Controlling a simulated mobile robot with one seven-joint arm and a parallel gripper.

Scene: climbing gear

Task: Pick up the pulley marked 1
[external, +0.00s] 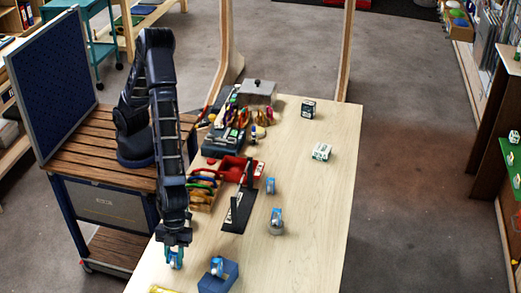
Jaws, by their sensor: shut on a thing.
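My gripper (173,248) is at the near left of the pale wooden table (309,185), pointing down. It is shut on a small blue and white pulley (174,260) that shows just below it. I cannot tell whether the held pulley touches the table. A similar blue and white piece (217,266) sits on a blue block (226,279) to the right. Two more blue pieces stand farther up the table, one at mid table (270,185) and one on a grey round base (276,224). The markings are too small to read, so I cannot tell which is number 1.
A red holder (234,166), a black strip (238,212) and a rack of coloured loops (203,190) crowd the left side. A grey box (257,92) is at the back. A dark box (308,108) and a white-green box (321,151) stand right. The right front is clear.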

